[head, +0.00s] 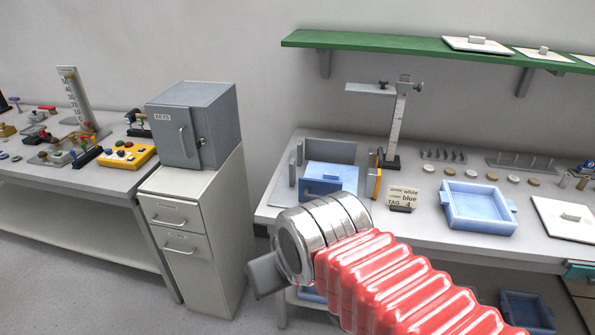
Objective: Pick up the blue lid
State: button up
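No separate lid with a knob in blue is clear in the head view. A blue box-like piece (330,178) with a pale blue flat top sits inside a grey upright-walled fixture (292,170) on the right bench; I cannot tell whether its top is a lid. An open pale blue tray (478,222) with end handles stands further right. My gripper (265,276) shows as a grey finger part beyond the silver wrist, in front of the bench's left end and apart from the blue pieces. Its opening is hidden.
White lids lie on the green shelf (400,43) and the right bench (568,218). A card (402,197) and a height gauge (396,125) stand near the fixture. A grey key cabinet (193,125) tops the drawers at left.

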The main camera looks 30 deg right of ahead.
aim_at(348, 175)
jog(key=u, duration=0.35)
jog(key=i, duration=1.45)
jog(key=u, duration=0.3)
